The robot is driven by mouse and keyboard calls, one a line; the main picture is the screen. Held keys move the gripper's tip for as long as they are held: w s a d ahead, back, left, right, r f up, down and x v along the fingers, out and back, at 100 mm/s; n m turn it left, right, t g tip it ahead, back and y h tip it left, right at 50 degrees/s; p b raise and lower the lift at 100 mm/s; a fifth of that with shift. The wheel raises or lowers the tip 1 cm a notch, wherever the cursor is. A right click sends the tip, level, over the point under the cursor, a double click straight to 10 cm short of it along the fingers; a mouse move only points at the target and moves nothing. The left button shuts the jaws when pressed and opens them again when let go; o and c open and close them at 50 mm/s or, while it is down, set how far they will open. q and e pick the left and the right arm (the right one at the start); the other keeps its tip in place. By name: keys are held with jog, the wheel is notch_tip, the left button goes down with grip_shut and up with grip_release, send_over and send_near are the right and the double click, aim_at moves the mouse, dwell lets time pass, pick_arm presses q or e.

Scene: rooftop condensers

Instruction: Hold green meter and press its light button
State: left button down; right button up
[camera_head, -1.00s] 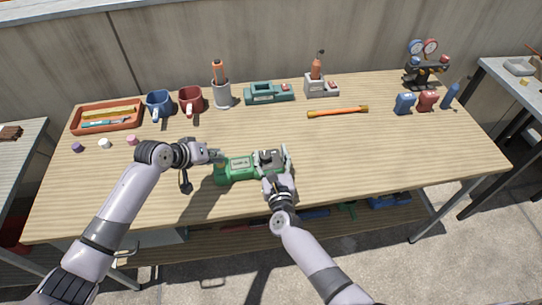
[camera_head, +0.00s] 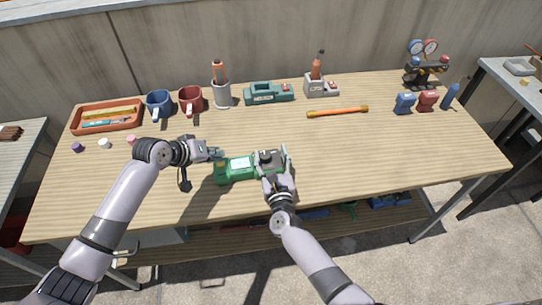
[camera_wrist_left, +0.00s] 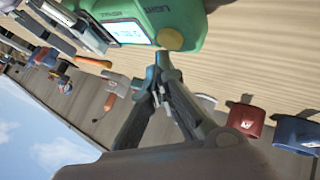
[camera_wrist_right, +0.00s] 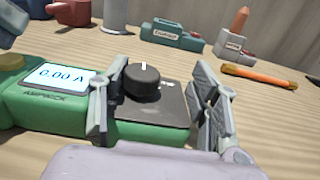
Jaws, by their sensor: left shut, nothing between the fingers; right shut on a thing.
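The green meter (camera_head: 236,176) lies on the table's front middle, with a screen, a black dial (camera_wrist_right: 141,82) and a yellow button (camera_wrist_left: 170,39) next to the word LIGHT. Its screen (camera_wrist_right: 58,77) is bright and reads 0.00 A. My right gripper (camera_head: 275,160) is shut on the meter's dial end, one finger on each side of the dial plate. My left gripper (camera_head: 215,153) is shut and empty at the meter's left end. In the left wrist view its fingertips (camera_wrist_left: 160,68) are close to the yellow button; contact cannot be told.
An orange tool (camera_head: 338,111) lies back right. The table's right front is clear.

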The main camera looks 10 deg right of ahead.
pick_arm(q)
jog(key=shift+r, duration=3)
pick_arm(e)
jog(key=o, duration=1.7)
jog(key=shift+c, duration=0.2)
jog(key=shift+o, duration=0.5)
jog(key=o, duration=0.3)
jog(key=shift+o, duration=0.2)
jog(key=shift+s, duration=0.1)
jog(key=s, duration=0.9)
jog(key=shift+d+p, duration=0.25)
jog(key=shift+p, duration=0.15)
pick_arm(q)
jog(key=shift+r, duration=0.4)
pick_arm(e)
jog(key=shift+w, duration=0.1)
